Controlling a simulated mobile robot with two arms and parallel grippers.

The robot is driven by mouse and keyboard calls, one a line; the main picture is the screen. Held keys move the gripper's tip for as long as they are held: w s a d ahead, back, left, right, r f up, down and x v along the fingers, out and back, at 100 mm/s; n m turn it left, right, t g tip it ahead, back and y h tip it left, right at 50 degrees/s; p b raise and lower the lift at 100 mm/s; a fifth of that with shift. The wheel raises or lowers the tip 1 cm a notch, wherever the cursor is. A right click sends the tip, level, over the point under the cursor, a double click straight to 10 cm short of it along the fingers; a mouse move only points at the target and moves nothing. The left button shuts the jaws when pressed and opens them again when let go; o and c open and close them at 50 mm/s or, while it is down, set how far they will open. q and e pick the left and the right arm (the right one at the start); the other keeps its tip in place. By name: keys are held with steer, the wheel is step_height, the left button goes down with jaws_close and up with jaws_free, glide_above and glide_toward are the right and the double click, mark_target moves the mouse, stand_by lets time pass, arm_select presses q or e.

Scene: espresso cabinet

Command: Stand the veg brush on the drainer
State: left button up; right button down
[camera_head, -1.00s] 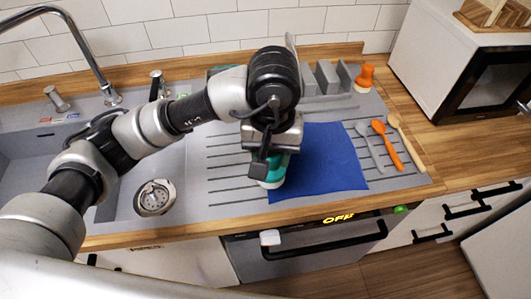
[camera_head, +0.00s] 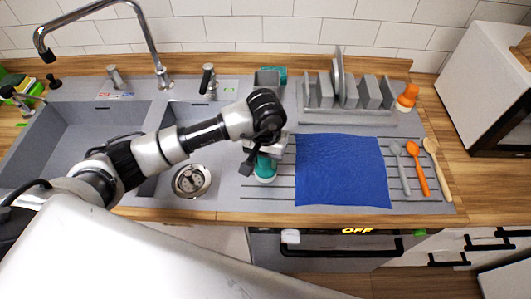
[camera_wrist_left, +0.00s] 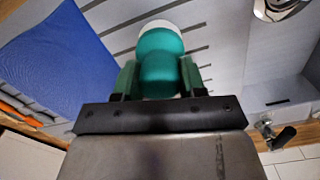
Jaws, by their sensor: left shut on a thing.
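The veg brush (camera_head: 265,168), teal with a pale lower end, is upright over the left part of the grey ridged drainer (camera_head: 228,190). My left gripper (camera_head: 257,154) is shut on its teal upper part from above. In the left wrist view the brush (camera_wrist_left: 160,62) sits between the two fingers, its white end pointing away from the gripper. I cannot tell whether that end touches the drainer. The brush is just left of the blue cloth (camera_head: 343,170), apart from it. My right gripper is not in view.
A grey dish rack (camera_head: 345,116) stands behind the cloth, with an orange-topped item (camera_head: 407,97) at its right. Several utensils, including an orange spoon (camera_head: 417,167), lie right of the cloth. The sink basin and tap (camera_head: 160,72) are at left. Ridged drainer around the brush is clear.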

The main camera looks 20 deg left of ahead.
arm_select(q)
steer(key=shift+f, duration=0.25)
steer(key=shift+f, duration=0.1)
steer(key=shift+f, duration=0.1)
steer(key=o, duration=0.8)
